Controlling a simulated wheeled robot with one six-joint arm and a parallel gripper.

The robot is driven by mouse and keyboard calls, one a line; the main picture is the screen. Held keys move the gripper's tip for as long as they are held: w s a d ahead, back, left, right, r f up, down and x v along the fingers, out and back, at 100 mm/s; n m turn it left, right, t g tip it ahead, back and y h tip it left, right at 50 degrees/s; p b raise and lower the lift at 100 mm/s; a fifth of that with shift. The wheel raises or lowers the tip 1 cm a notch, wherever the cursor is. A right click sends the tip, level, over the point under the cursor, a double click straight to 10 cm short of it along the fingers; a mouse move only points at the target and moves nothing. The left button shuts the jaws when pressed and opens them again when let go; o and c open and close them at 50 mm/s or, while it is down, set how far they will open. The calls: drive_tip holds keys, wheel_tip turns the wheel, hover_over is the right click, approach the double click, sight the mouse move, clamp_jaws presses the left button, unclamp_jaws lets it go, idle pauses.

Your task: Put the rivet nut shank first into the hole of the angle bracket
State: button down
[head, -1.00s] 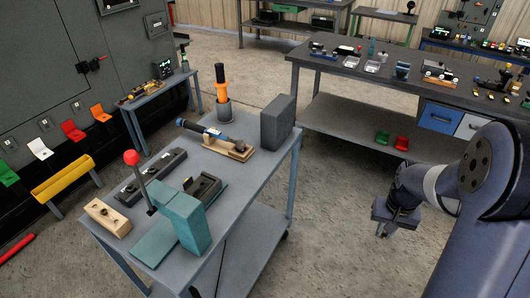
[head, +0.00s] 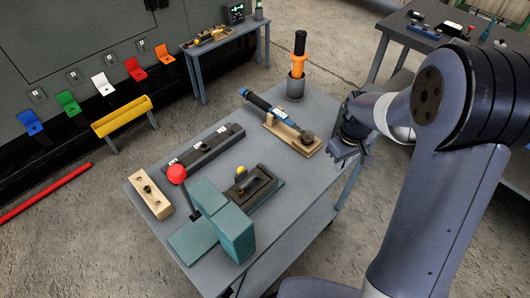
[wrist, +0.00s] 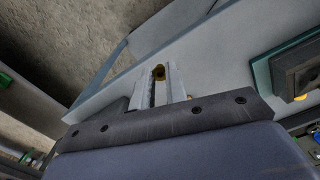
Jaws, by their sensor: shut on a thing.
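My gripper (head: 343,150) is at the right edge of the grey cart in the head view. The dark fixture also shows at the right of the wrist view (wrist: 300,75).
On the cart (head: 312,205) stand a teal block (head: 232,232), a red-knobbed lever (head: 177,174), a wooden block (head: 150,196), a long dark strip (head: 203,148), a blue-handled tool on a wooden rest (head: 290,132) and an orange-handled tool in a cup (head: 296,87). A workbench is behind.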

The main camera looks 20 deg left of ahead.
drive_tip(key=s+a+r+n+p, duration=0.1)
drive_tip(key=s+a+n, duration=0.1)
drive_tip(key=a+n, duration=0.4)
drive_tip(key=s+a+r+n, duration=0.2)
drive_tip(key=a+n, duration=0.3)
drive_tip(key=a, duration=0.1)
drive_tip(key=n+p, duration=0.2)
drive_tip(key=n, duration=0.9)
approach(256, 172)
drive_tip(key=s, duration=0.2)
drive_tip(key=shift+s+d+f, duration=0.1)
drive_tip(key=shift+d+f, duration=0.2)
drive_tip(key=shift+d, duration=0.05)
drive_tip(key=shift+f+b, duration=2.2)
drive_tip(key=shift+f, duration=0.45)
drive_tip(key=shift+f+b, duration=0.4)
drive_tip(key=shift+f, duration=0.1)
drive_tip(key=c, duration=1.3)
unclamp_jaws()
drive_tip(key=shift+c, duration=0.2)
